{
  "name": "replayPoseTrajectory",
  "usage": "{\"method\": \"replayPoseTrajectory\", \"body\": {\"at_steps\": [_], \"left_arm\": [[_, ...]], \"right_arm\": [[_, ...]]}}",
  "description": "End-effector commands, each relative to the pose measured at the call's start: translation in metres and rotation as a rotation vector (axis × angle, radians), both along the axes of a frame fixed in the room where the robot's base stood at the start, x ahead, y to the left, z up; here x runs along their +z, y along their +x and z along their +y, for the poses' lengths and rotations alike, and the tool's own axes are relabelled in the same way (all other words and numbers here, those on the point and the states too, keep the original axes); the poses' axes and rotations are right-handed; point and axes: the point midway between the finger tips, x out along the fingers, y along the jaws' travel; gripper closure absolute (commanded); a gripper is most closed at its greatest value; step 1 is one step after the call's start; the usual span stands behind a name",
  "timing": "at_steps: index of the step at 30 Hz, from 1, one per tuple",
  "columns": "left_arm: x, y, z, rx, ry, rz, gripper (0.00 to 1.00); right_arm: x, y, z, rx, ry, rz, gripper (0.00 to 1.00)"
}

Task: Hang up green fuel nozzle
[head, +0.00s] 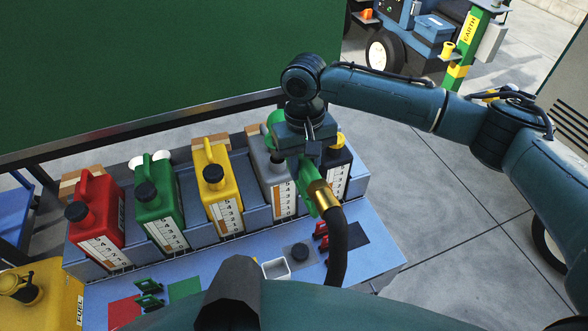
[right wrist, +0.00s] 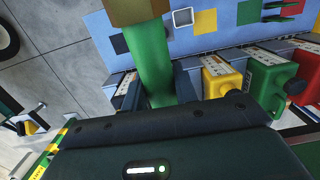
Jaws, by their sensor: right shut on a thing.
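My right gripper (head: 308,165) is shut on the green fuel nozzle (head: 327,184) and holds it above the bench, in front of the grey can. The nozzle's brass collar (head: 322,196) points down toward the front, and a black hose (head: 349,245) hangs from it. In the right wrist view the green nozzle (right wrist: 152,62) runs from the jaws to the collar at the top. The gripper hides part of it. A green holder (head: 149,287) stands on the bench at the front left, near a green square (head: 185,288). My left gripper is not in view.
Red (head: 97,215), green (head: 158,205), yellow (head: 217,185) and grey (head: 279,188) cans and a dark can stand in a row on the blue bench (head: 222,270). Red holders (head: 321,239) stand at right by a black square.

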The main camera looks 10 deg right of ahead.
Motion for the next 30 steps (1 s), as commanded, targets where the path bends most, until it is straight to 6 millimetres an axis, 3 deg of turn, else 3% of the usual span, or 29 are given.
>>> {"method": "replayPoseTrajectory", "body": {"at_steps": [15,30], "left_arm": [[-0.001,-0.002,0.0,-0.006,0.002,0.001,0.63],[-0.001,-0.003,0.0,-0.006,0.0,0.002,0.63]], "right_arm": [[0.046,0.001,0.0,0.0,0.002,-0.004,1.0],[0.048,0.0,0.0,0.0,0.001,-0.003,1.0]]}}
